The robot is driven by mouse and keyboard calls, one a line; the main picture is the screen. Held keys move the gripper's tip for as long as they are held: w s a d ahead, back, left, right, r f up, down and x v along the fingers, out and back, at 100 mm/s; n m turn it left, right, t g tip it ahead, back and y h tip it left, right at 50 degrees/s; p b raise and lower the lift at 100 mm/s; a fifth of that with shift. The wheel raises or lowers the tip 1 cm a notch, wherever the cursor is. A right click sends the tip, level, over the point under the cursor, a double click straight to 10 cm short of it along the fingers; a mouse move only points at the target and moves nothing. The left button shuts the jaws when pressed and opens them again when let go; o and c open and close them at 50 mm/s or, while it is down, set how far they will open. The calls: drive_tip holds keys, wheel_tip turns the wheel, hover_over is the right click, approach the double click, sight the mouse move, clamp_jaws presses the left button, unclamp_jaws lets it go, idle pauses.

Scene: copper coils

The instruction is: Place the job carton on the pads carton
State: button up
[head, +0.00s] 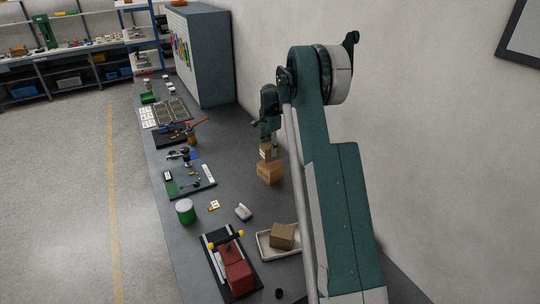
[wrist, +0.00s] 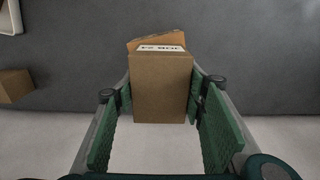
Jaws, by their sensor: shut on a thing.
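My gripper (wrist: 160,112) is shut on a small brown carton, which I take as the job carton (wrist: 160,85). A white label with dark print shows at its far end in the wrist view. In the head view the job carton (head: 267,152) hangs upright below my gripper, directly over a larger tan carton, which I take as the pads carton (head: 270,174). A tan, slightly turned strip of the pads carton (wrist: 152,41) shows beyond the job carton in the wrist view; the rest is hidden. I cannot tell whether the two cartons touch.
A white tray (head: 263,250) with another brown carton (head: 282,236) stands nearer on the bench. A red vise (head: 237,276), a green-and-white can (head: 185,211) and small tools lie to the left. A grey cabinet (head: 205,55) stands behind; the wall is close on the right.

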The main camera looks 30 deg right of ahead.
drive_tip(key=shift+f, duration=1.85)
drive_tip(key=shift+f, duration=0.2)
drive_tip(key=o, duration=1)
drive_tip(key=shift+r, duration=0.15)
wheel_tip(320, 180, up, 12)
drive_tip(key=shift+r, duration=0.1)
